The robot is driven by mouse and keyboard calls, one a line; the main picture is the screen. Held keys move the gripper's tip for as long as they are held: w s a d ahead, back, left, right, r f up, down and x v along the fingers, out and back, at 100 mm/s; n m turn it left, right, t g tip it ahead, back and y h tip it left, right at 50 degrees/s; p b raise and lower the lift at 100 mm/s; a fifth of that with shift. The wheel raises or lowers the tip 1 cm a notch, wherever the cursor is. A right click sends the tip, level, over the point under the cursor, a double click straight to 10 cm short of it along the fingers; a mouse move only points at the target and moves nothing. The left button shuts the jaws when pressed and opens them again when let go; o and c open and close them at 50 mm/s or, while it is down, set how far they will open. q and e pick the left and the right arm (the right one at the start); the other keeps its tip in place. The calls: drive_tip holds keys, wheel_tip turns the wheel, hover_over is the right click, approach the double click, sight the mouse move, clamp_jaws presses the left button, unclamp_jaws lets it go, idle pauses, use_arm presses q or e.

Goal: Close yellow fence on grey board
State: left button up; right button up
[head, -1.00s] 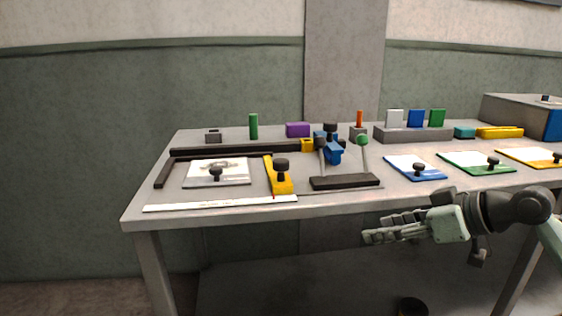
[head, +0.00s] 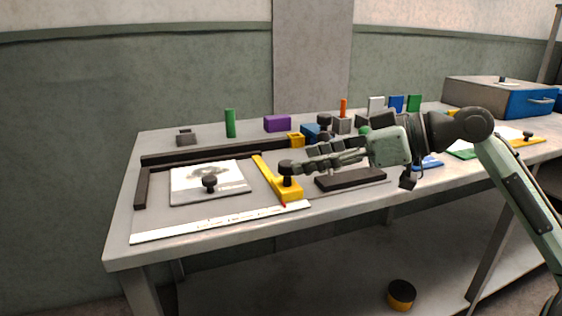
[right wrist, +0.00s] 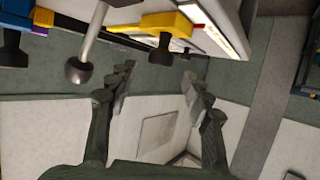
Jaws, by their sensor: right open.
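The yellow fence (head: 265,168) is a bar with a wider front block and a black knob (head: 286,168). It stands slightly slanted on the grey board (head: 262,195), to the right of a pale picture plate (head: 182,193) and apart from it. My right gripper (head: 308,160) is open and empty, just right of the knob at about its height; I cannot tell whether it touches. In the right wrist view the fence (right wrist: 165,22) and its knob show at the top, beyond the spread fingers (right wrist: 158,82). My left gripper is not in view.
Dark rails (head: 205,155) border the board, and a white ruler (head: 220,221) runs along its front. A dark base (head: 350,180) with levers stands right of the fence, partly behind my gripper. A lever's dark ball (right wrist: 79,70) hangs close in the right wrist view. Blocks stand behind.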

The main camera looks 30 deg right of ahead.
sight(289, 163)
drive_tip(key=x, duration=0.5)
drive_tip(key=shift+w+a+f, duration=0.15)
drive_tip(key=shift+w, duration=0.1)
clamp_jaws()
